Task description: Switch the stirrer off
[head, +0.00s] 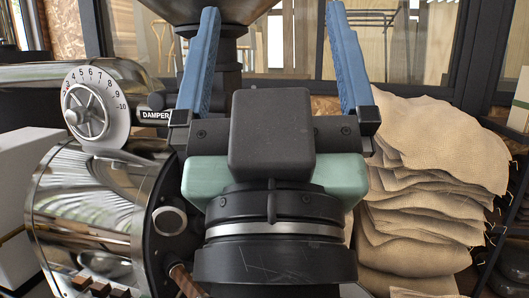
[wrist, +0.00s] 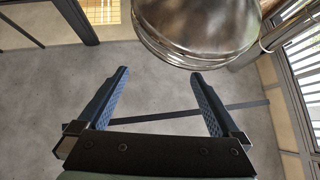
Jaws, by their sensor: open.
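My gripper (head: 272,12) is in the middle of the head view, its two blue fingers spread wide and nothing between them. In the wrist view my gripper (wrist: 160,74) is also open and empty, above a grey floor. Behind and left of it in the head view is a chrome roaster drum (head: 85,210) with a dark front plate. A damper dial (head: 88,112) with numbers sits above the drum. I cannot make out a stirrer or its switch in either view; my arm covers the middle of the head view.
A pile of folded burlap sacks (head: 425,190) stands close on the right. A dark hopper (head: 215,12) is behind my fingers. A rounded shiny metal body (wrist: 195,28) hangs near my fingertips in the wrist view. The floor (wrist: 60,85) there looks mostly clear.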

